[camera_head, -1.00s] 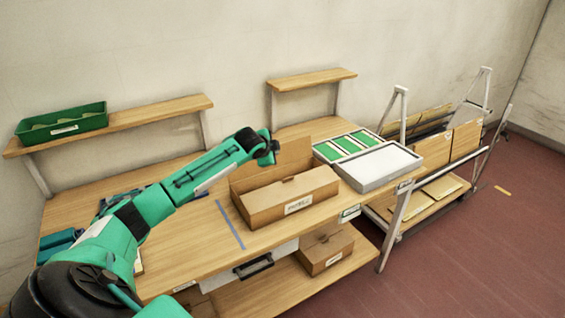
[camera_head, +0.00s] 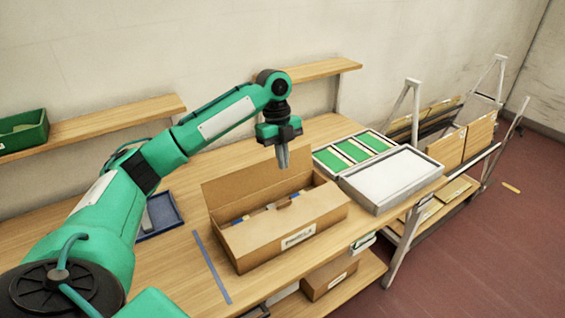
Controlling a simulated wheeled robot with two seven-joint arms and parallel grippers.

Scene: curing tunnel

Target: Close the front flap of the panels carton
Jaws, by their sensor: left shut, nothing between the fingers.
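The panels carton (camera_head: 275,240) is a long brown cardboard box on the bench, with a white label on its front face. Its rear flap (camera_head: 235,192) stands up. A brown front flap (camera_head: 280,217) with a small notch lies over the front part of the opening; whether it is fully flat I cannot tell. Blue and pale contents (camera_head: 250,212) show in the gap behind it. My left gripper (camera_head: 283,160) is shut and empty, fingers pointing down, above the carton and apart from the front flap; it hides part of the rear flap. My right gripper is out of view.
A grey-white tray (camera_head: 428,172) and a case with green panels (camera_head: 326,160) stand right of the carton. A blue tray (camera_head: 182,222) lies left. A smaller carton (camera_head: 328,280) is on the lower shelf. A cart with boards (camera_head: 452,150) stands at right.

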